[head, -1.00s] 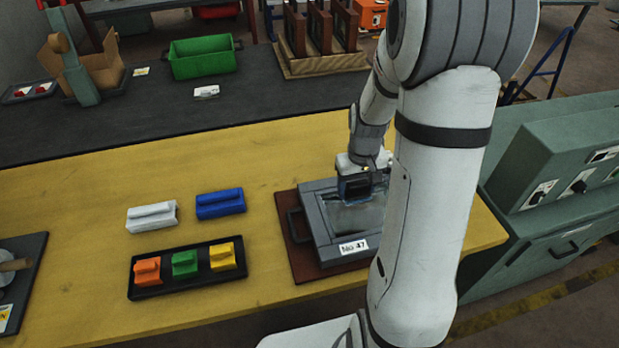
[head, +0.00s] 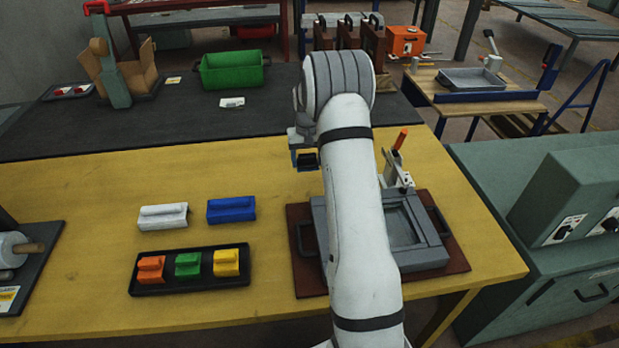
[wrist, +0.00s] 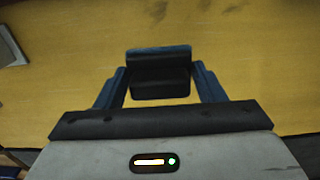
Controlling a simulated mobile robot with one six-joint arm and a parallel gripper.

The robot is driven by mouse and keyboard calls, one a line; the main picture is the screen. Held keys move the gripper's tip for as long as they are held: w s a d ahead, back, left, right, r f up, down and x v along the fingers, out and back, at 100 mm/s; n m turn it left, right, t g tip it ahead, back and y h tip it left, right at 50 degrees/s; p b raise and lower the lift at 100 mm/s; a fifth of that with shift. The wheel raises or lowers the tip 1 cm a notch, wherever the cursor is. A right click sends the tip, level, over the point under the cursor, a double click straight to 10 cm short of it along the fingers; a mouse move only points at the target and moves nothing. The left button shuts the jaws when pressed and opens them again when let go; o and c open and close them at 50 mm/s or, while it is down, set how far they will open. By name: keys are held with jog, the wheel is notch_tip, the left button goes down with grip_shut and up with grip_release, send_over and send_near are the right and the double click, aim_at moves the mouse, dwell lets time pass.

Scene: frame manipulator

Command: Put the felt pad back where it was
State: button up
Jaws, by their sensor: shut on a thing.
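In the wrist view my gripper (wrist: 160,80) is shut on a dark pad (wrist: 160,66) with a ridged grip; its material is hard to tell. In the head view the gripper (head: 306,158) holds it above the yellow bench, behind and left of the grey frame (head: 432,258). White (head: 162,217) and blue (head: 231,210) grip-backed blocks lie on the bench. Orange (head: 151,269), green (head: 188,265) and yellow (head: 226,262) ones sit in a black tray (head: 207,285). My arm hides part of the frame.
The frame lies on a brown mat (head: 458,262); an orange-handled clamp (head: 397,165) stands at its back. The yellow bench left of my gripper is clear.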

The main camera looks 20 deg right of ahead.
aim_at(308, 184)
jog(key=f+p, duration=0.1)
jog(key=f, duration=0.5)
jog(key=shift+s+f, duration=0.15)
jog(key=shift+s, duration=0.05)
jog(key=shift+f, duration=0.35)
jog(key=shift+f, duration=0.25)
jog(key=o, duration=1)
jog(key=shift+r, duration=0.1)
jog(key=shift+c, duration=0.2)
